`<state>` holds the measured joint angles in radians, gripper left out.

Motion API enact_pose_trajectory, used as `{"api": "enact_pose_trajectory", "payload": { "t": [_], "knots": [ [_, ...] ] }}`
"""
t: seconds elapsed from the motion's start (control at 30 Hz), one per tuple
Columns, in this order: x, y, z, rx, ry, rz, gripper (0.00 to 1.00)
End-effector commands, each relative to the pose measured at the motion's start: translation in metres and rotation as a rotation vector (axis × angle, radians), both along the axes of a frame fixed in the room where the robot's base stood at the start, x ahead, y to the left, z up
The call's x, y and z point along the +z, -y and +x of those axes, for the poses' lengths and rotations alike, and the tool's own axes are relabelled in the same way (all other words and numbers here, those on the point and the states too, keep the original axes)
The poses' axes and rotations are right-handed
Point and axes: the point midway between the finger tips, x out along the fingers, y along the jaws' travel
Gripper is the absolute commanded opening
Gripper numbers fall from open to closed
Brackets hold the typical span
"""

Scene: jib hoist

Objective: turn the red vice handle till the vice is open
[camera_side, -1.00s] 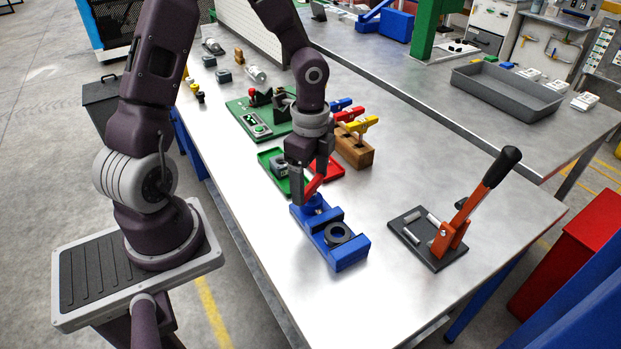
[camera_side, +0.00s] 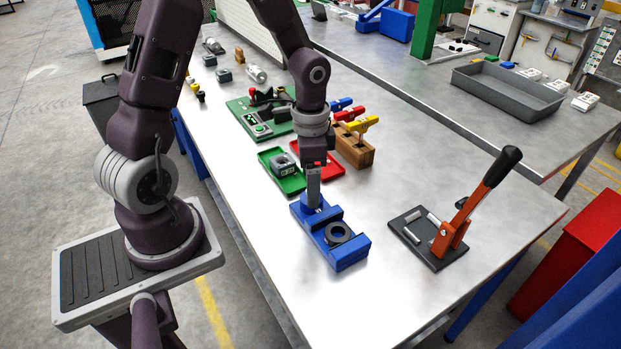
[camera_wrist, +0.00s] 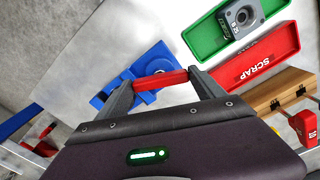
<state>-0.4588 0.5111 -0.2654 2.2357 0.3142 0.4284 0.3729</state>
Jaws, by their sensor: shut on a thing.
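The blue vice (camera_side: 346,258) lies on the metal table, with a dark ring (camera_side: 338,234) at its near end. My gripper (camera_side: 313,200) points down over the vice's far end. In the wrist view, the red handle (camera_wrist: 160,80) spans between my two fingertips (camera_wrist: 162,88), and they are shut on it. The blue vice body (camera_wrist: 155,58) shows just beyond the handle. How far apart the vice jaws stand is hard to tell.
A green tray (camera_side: 291,185) with a grey block and a red scrap tray (camera_side: 330,171) lie close behind my gripper. A wooden block (camera_side: 354,150) with coloured levers stands beyond. A lever press (camera_side: 452,235) stands to the right. Bare table lies around the vice.

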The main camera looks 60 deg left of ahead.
Motion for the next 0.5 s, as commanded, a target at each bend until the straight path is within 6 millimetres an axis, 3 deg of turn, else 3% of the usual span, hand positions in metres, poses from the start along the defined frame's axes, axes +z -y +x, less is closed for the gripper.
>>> {"api": "enact_pose_trajectory", "payload": {
  "t": [0.47, 0.5],
  "knots": [
    [0.0003, -0.0002, 0.001, 0.018, 0.003, 0.0, 0.38],
    [0.0003, -0.0002, 0.001, 0.018, 0.003, 0.0, 0.8]
  ]
}}
